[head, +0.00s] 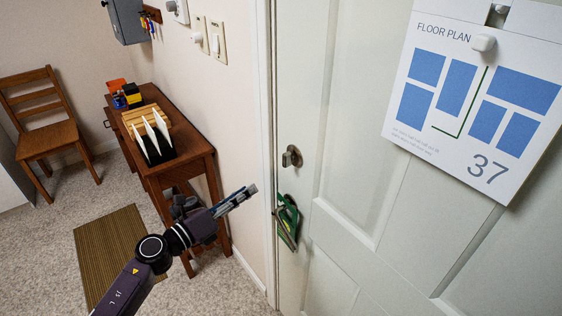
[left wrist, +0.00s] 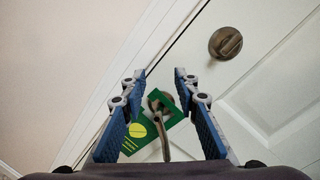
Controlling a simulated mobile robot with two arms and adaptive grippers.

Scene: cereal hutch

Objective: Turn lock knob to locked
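The lock knob (head: 291,157) is a small bronze thumb-turn on the white door, above the door handle. In the left wrist view the lock knob (left wrist: 225,43) is at the upper right, beyond and to the right of the fingers, apart from them. Its round plate carries a raised turn piece; whether it is locked I cannot tell. My left gripper (head: 253,188) is left of the door edge in the head view. In its wrist view my left gripper (left wrist: 159,76) has its two blue fingers spread, with nothing held between them. My right gripper is not in view.
A door handle (head: 285,236) with a green hanger (head: 291,207) sits below the knob. A floor plan sign (head: 475,90) hangs on the door. A wooden table (head: 188,165) with a file holder stands left along the wall. A chair (head: 50,130) and mat (head: 108,245) are farther left.

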